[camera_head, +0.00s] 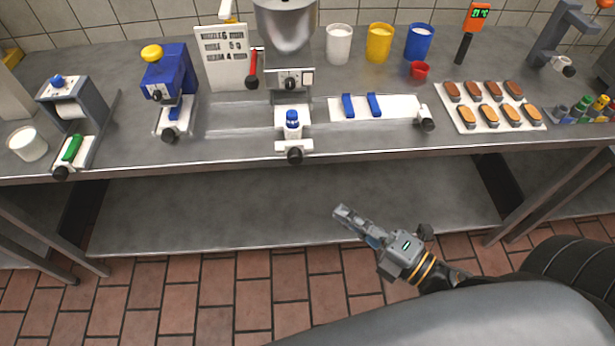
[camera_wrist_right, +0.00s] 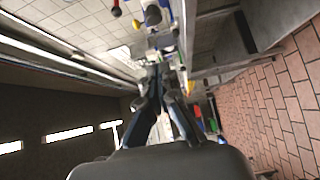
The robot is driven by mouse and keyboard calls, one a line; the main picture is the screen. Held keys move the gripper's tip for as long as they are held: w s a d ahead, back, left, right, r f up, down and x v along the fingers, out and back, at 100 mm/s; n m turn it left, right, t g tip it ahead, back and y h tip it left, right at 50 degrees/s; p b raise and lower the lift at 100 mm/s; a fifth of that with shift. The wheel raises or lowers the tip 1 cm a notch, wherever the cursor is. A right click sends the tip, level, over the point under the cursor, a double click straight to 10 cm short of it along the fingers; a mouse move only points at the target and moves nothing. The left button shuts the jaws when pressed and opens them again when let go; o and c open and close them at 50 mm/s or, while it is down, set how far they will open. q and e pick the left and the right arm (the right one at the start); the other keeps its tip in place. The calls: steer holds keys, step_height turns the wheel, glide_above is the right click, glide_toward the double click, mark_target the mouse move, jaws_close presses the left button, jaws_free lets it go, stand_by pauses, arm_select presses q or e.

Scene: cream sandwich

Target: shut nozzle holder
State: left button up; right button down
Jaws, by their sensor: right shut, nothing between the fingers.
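The machine with the steel hopper (camera_head: 286,30) stands at the back middle of the steel table. In front of it a white slide (camera_head: 283,146) sticks out towards the table's front edge, with a dark knob (camera_head: 295,155) on its end. A blue nozzle-like piece (camera_head: 292,120) stands upright on this slide, which looks like the nozzle holder, pulled out. My right gripper (camera_head: 343,212) is shut and empty, in front of the table and to the right of the slide, apart from it. Its fingers (camera_wrist_right: 158,80) also show in the right wrist view. My left gripper is out of view.
A blue press (camera_head: 168,72) and a grey roll stand (camera_head: 75,105) are on the left. A white board (camera_head: 385,108) with two blue bars lies right of the slide, then a tray of pastries (camera_head: 466,128). The table's front edge (camera_head: 400,146) lies between my right gripper and the slide.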

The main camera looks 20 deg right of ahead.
mark_target(304, 126)
steer(key=w+a+p, duration=0.1)
steer(key=w, duration=0.3)
steer(key=w+a+p, duration=0.1)
steer(key=w+p, duration=0.1)
steer(key=w, duration=0.2)
steer(key=w+a+p, duration=0.1)
steer(key=w, duration=0.3)
steer(key=shift+w+a+p, duration=0.15)
steer(key=shift+w+p, duration=0.05)
steer(key=shift+p, duration=0.15)
steer(key=shift+w, duration=0.3)
steer(key=w+d, duration=0.1)
steer(key=w, duration=0.3)
steer(key=w+d, duration=0.1)
steer(key=w, duration=0.2)
steer(key=w+d, duration=0.1)
steer(key=w, duration=0.3)
steer(key=shift+w+d+f, duration=0.1)
steer(key=shift+w+d, duration=0.15)
steer(key=shift+w, duration=0.05)
steer(key=shift+d+r, duration=0.1)
steer(key=shift+r, duration=0.1)
